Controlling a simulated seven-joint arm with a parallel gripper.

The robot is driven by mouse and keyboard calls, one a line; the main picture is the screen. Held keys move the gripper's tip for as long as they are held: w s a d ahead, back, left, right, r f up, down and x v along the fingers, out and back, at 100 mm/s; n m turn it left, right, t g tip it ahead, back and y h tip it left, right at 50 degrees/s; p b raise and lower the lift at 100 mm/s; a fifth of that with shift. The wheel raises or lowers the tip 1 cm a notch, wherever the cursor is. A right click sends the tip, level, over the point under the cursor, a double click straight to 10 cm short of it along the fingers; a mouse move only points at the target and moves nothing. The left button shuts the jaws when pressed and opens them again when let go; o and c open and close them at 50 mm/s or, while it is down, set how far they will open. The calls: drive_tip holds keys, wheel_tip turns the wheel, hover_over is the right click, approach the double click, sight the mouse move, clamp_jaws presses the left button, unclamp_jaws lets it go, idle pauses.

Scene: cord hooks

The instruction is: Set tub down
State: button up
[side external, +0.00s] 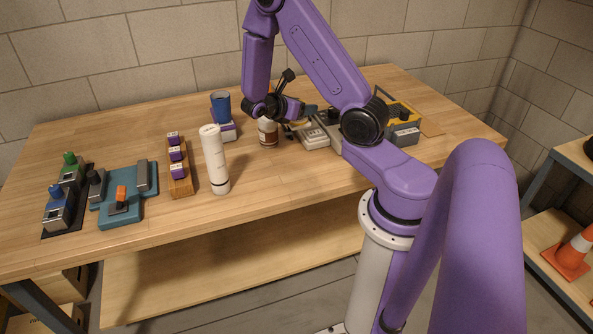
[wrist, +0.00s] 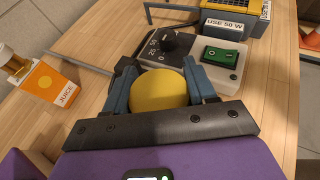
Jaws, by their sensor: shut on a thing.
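The tub is a round yellow thing (wrist: 158,90), seen from above in the wrist view. My gripper (wrist: 159,72) is shut on it, with one blue-grey finger on each side. In the side external view my gripper (side external: 291,116) is low over the back middle of the table, and only a small yellow part of the tub shows there. The tub's underside is hidden, so I cannot tell whether it touches the table (wrist: 80,125).
A grey device with a black knob and green switch (wrist: 222,57) stands just beyond the tub. A white bottle (side external: 215,160) and blue cup (side external: 220,103) stand further left. Bare wood lies at front.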

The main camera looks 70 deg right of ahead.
drive_tip(key=shift+m+g, duration=0.4)
drive_tip(key=s+a, duration=0.1)
drive_tip(key=a, duration=0.3)
drive_tip(key=s+a, duration=0.2)
drive_tip(key=a, duration=0.2)
drive_tip(key=s+a, duration=0.1)
drive_tip(key=a, duration=0.3)
drive_tip(key=shift+s+a+f, duration=0.1)
drive_tip(key=shift+s+f, duration=0.15)
drive_tip(key=shift+s, duration=0.05)
drive_tip(key=shift+s+a+f, duration=0.15)
drive_tip(key=shift+f, duration=1.85)
drive_tip(key=shift+s+a+f, duration=0.1)
drive_tip(key=shift+a+f, duration=0.05)
drive_tip(key=shift+f, duration=1.85)
drive_tip(key=shift+f+y, duration=0.1)
drive_tip(key=shift+y, duration=0.2)
drive_tip(key=o, duration=1.1)
drive_tip(key=shift+c, duration=0.2)
